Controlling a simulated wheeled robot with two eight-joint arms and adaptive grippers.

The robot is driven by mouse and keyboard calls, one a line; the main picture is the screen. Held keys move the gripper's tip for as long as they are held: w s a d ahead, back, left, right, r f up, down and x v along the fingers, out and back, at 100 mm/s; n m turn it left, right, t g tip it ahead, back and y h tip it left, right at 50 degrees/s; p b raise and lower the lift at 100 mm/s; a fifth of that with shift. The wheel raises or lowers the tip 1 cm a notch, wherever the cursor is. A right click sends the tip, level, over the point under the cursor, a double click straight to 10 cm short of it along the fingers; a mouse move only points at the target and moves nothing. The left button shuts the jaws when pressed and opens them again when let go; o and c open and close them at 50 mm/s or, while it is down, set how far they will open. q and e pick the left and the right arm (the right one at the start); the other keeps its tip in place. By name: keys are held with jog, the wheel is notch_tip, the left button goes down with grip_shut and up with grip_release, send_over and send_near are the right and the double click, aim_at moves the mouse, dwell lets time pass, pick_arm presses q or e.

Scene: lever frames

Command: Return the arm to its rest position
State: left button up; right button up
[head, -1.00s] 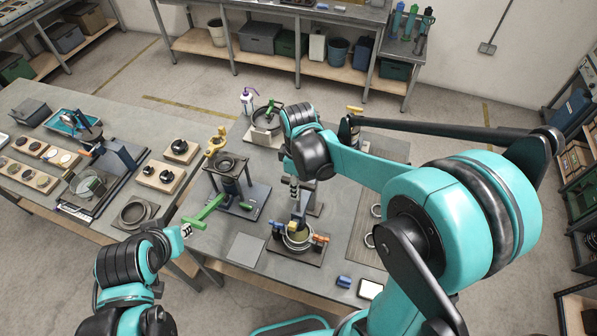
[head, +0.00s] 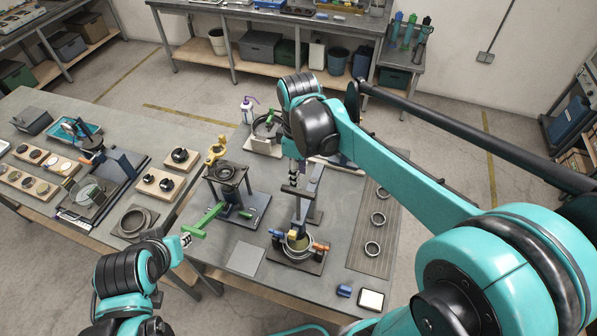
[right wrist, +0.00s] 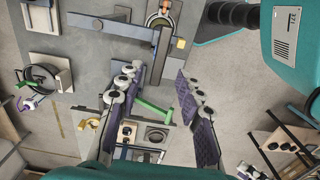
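My right arm reaches in from the right in the head view, its wrist over the middle of the table (head: 345,205). My right gripper (right wrist: 155,82) is open and empty in the right wrist view, its purple-padded fingers wide apart.
A mat with metal rings (head: 372,220) lies at the table's right. A squeeze bottle (head: 248,110) stands at the back. A grey plate (head: 244,259) lies near the front edge. A second bench (head: 50,235) with wooden ring boards stands at the left.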

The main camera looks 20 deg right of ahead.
jog(key=shift+r, duration=0.1)
jog(key=c, duration=0.7)
jog(key=shift+r+p, duration=0.25)
jog(key=shift+p, duration=0.25)
grip_shut()
notch_tip(320, 180, down, 4)
jog(key=shift+f, duration=0.25)
jog(key=shift+b, duration=0.3)
jog(key=shift+f+b, duration=1)
jog(key=shift+f, duration=0.25)
jog(key=shift+r, duration=0.15)
